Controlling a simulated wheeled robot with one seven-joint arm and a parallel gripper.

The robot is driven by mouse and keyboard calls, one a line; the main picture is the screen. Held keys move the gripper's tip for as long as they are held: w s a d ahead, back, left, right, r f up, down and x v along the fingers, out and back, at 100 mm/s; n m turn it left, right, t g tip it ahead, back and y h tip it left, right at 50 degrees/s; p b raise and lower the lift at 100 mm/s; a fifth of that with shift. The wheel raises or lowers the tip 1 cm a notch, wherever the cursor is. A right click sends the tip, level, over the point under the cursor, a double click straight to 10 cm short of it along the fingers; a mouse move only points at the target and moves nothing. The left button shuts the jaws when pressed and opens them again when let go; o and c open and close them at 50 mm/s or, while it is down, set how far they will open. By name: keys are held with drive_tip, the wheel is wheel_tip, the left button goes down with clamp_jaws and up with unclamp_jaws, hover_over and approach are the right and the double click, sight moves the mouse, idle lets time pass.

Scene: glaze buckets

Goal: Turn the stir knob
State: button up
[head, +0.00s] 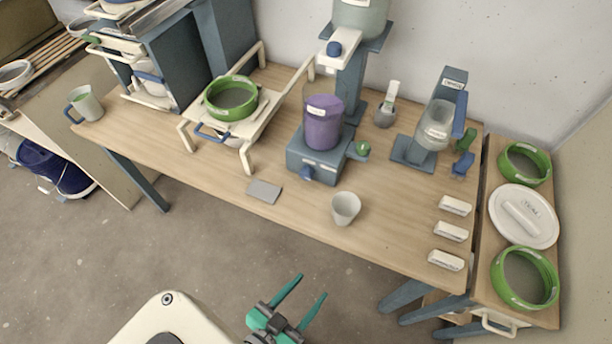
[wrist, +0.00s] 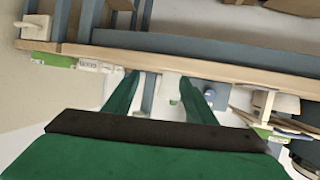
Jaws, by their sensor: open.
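A blue-grey stirring machine (head: 318,163) stands on the table in the head view, with a purple labelled container (head: 323,125) on it. A blue knob (head: 306,173) sticks out of its front face, and a small green knob (head: 362,148) sits at its right side. I cannot tell from labels which is the stir knob. My gripper (head: 312,285) is open and empty, in front of the table's near edge, well apart from the machine. In the wrist view its two green fingers (wrist: 160,78) are spread, facing the table edge.
A pale cup (head: 345,208) stands near the table's front edge (head: 290,222), between my gripper and the machine. A grey pad (head: 264,191) lies left of it. White labelled blocks (head: 450,232) line the right end. A white stand (head: 262,120) with a green-rimmed sieve is left.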

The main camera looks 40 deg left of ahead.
drive_tip(key=w+a, duration=0.5)
drive_tip(key=a, duration=0.4)
drive_tip(key=n+y, duration=0.2)
drive_tip(key=n, duration=0.1)
approach(305, 176)
drive_tip(key=x, duration=0.9)
drive_tip(key=shift+s+a, duration=0.1)
drive_tip(key=shift+c, duration=0.6)
drive_tip(key=c, duration=0.9)
